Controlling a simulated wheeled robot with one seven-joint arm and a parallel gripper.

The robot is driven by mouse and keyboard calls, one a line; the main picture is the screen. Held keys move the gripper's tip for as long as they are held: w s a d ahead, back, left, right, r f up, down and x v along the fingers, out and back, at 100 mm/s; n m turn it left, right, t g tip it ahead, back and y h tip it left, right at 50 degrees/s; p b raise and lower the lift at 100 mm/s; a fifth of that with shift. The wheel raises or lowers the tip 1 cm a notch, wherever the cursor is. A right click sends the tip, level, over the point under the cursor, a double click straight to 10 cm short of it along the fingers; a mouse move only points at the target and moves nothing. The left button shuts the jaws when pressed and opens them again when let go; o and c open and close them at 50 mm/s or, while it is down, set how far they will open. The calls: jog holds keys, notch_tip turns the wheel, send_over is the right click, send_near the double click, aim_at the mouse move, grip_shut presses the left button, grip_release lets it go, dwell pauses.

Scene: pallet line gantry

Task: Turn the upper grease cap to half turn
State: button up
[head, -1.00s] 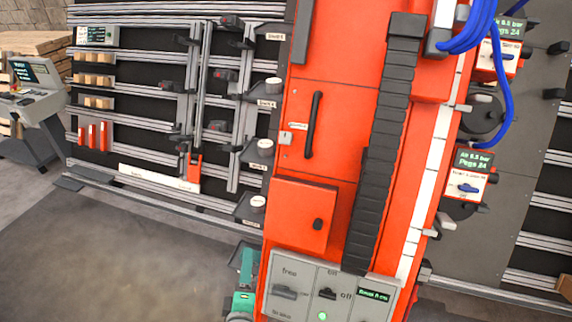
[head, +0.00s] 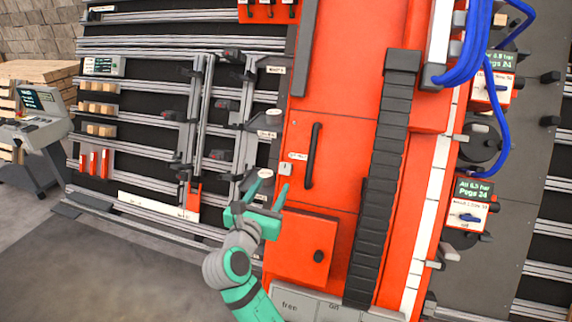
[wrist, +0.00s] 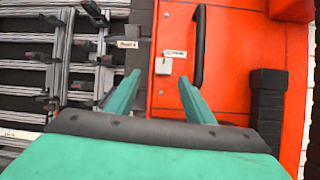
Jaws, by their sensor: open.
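The upper grease cap (head: 274,116) is a small round light-topped cap on a dark bracket at the left edge of the red gantry, with a label below it. A similar cap (head: 266,174) sits lower on the same edge, just above my fingertips in the head view. My gripper (head: 268,188) is open and empty, with its fingers pointing up and well below the upper cap in the picture. In the wrist view my gripper (wrist: 160,84) shows both green fingers apart. The upper cap's pointer and turn position are too small to read.
The red gantry door carries a black vertical handle (head: 313,155) and a small grey latch (head: 285,169) near my fingers. A red box with a dark knob (head: 318,256) is to the right of my wrist. Rails and clamps (head: 200,130) fill the left. Grey floor lies open at lower left.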

aim_at(285, 163)
jog(key=shift+n+h, duration=0.3)
jog(key=x, duration=0.7)
jog(key=r+x, duration=0.1)
jog(key=x, duration=0.3)
jog(key=shift+w+d+r, duration=0.1)
jog(key=shift+d, duration=0.2)
jog(key=c, duration=1)
